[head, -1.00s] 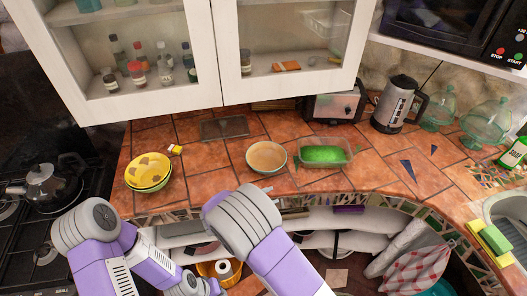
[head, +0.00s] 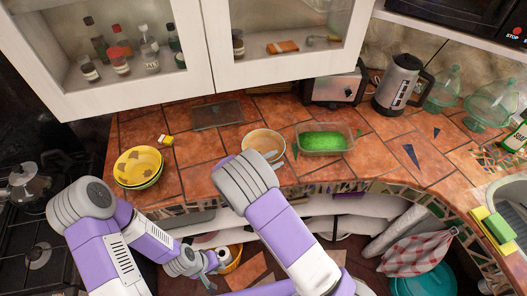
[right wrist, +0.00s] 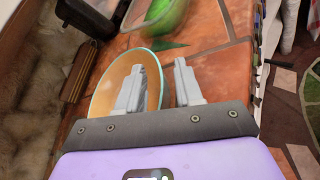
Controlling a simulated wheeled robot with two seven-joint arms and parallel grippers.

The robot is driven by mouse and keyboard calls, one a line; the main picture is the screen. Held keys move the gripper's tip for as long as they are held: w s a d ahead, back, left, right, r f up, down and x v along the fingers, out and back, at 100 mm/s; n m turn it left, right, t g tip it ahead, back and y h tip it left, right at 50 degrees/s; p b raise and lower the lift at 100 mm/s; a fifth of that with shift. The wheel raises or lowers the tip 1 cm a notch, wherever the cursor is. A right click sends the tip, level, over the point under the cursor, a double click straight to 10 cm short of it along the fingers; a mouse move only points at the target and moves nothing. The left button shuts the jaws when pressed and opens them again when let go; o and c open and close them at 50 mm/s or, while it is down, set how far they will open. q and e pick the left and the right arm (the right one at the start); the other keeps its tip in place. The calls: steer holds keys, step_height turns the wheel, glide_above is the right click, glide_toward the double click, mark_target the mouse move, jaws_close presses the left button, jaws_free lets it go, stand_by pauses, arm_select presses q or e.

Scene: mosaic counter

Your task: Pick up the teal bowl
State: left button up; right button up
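The teal bowl (head: 262,141), with a tan inside and a thin teal rim, stands upright on the tiled counter, partly hidden by my right arm. It also shows in the right wrist view (right wrist: 101,95). My right gripper (right wrist: 158,80) is open at the bowl's rim. In the right wrist view one finger overlaps the bowl and the other is outside the rim; I cannot tell whether either touches. In the head view its fingertips (head: 286,152) show small beside the bowl. My left gripper (head: 212,271) is low, below the counter edge, and looks open and empty.
A clear container with green contents (head: 324,138) stands close right of the bowl. Yellow patterned bowls (head: 138,165) are stacked at the left. A dark tray (head: 217,114), toaster (head: 335,88) and kettle (head: 397,85) stand behind. Glass-door cabinets (head: 290,75) hang above.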

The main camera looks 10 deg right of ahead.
jaws_close()
stand_by(0.4)
